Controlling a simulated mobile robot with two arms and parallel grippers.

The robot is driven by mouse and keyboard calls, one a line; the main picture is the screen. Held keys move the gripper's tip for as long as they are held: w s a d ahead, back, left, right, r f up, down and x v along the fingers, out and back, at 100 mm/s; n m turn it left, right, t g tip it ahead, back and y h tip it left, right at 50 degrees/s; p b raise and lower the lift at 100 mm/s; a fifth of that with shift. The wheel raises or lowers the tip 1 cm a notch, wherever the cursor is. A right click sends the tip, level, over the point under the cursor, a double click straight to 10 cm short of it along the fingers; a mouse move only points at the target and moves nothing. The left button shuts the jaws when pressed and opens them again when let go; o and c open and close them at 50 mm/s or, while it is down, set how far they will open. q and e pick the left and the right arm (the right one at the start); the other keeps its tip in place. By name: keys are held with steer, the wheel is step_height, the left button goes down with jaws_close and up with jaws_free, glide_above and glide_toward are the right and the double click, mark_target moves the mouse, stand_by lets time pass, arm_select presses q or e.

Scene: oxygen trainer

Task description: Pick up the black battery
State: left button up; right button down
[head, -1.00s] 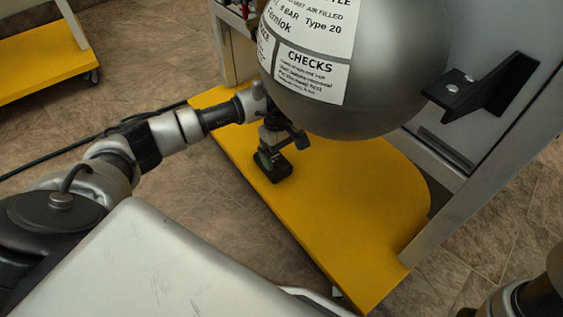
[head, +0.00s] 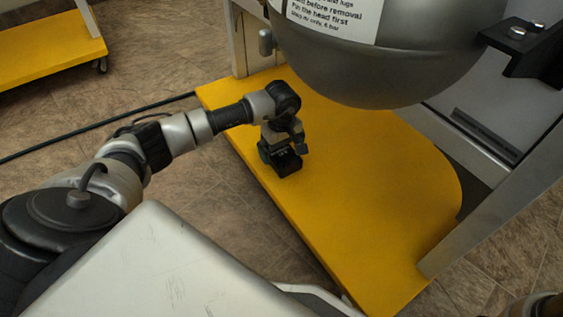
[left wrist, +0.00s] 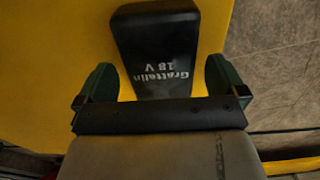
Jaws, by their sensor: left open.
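The black battery (left wrist: 155,45) lies on the yellow platform (head: 370,190), near its left edge. White lettering on it reads "Grattolin 18 V", upside down in the left wrist view. My left gripper (left wrist: 163,75) is open, with a green finger on either side of the battery's near end. I cannot tell whether the fingers touch it. In the head view the battery (head: 288,163) is partly hidden by my left gripper (head: 278,150), which points down over it. My right gripper is not in view.
A large grey tank (head: 375,65) with a white label hangs above the platform, just right of my left wrist. A black bracket (head: 525,45) is at the upper right. A black cable (head: 100,128) runs across the tiled floor.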

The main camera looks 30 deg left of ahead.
arm_select(q)
step_height(320, 180, down, 3)
steer(key=shift+r+b, duration=0.2)
steer(key=shift+b, duration=0.45)
steer(key=shift+r, duration=0.1)
steer(key=c, duration=1)
steer(key=shift+c, duration=0.3)
steer(key=shift+r, duration=0.15)
